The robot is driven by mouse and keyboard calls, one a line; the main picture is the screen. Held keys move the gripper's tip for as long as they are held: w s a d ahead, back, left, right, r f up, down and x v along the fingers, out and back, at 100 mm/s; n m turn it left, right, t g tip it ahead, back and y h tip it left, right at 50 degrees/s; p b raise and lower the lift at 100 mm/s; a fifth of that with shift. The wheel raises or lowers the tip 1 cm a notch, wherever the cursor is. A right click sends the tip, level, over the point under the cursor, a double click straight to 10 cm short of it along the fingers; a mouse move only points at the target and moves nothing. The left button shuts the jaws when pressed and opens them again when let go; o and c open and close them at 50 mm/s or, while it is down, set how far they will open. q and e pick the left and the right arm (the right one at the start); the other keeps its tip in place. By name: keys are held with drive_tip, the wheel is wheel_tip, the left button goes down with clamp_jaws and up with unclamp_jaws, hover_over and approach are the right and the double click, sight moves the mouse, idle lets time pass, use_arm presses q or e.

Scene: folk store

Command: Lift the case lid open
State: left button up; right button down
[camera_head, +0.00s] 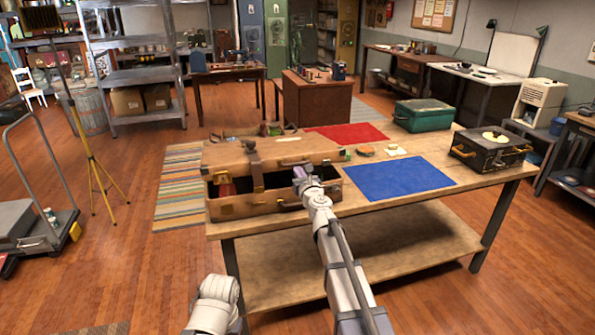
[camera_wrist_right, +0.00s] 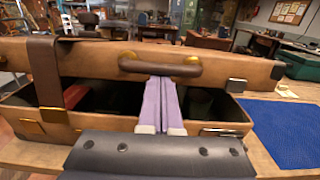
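The brown leather case (camera_head: 232,207) stands on the wooden worktable. Its lid (camera_head: 240,158) is raised part way, leaving a dark gap at the front. In the right wrist view the lid's front edge (camera_wrist_right: 85,58) spans the picture, with its brown handle (camera_wrist_right: 160,68) in the middle. My right gripper (camera_head: 300,175) is at the case front; its purple fingers (camera_wrist_right: 162,82) lie side by side, shut, tips at the handle's lower edge. I cannot tell if they touch it. A strap (camera_wrist_right: 45,72) hangs on the left. My left gripper is out of view.
A blue mat (camera_head: 398,180) lies right of the case and a red mat (camera_head: 345,135) behind it. A green box (camera_head: 424,115) and a black case (camera_head: 489,151) stand further right on the worktable (camera_head: 460,195). Small items lie between.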

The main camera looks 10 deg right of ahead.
drive_tip(key=shift+r, duration=0.45)
drive_tip(key=shift+w+r+p, duration=0.2)
drive_tip(key=shift+r+p, duration=0.45)
drive_tip(key=shift+p, duration=0.05)
drive_tip(key=shift+w+r+p, duration=0.15)
drive_tip(key=shift+r+p, duration=0.5)
drive_tip(key=shift+p, duration=0.05)
drive_tip(key=shift+w+r+p, duration=0.1)
drive_tip(key=shift+r+p, duration=0.3)
drive_tip(key=shift+w+r+p, duration=0.25)
drive_tip(key=shift+r+p, duration=0.6)
drive_tip(key=shift+w+r+p, duration=0.25)
drive_tip(key=shift+r+p, duration=0.35)
drive_tip(key=shift+w+r+p, duration=0.25)
drive_tip(key=shift+r+p, duration=0.3)
drive_tip(key=shift+p, duration=0.05)
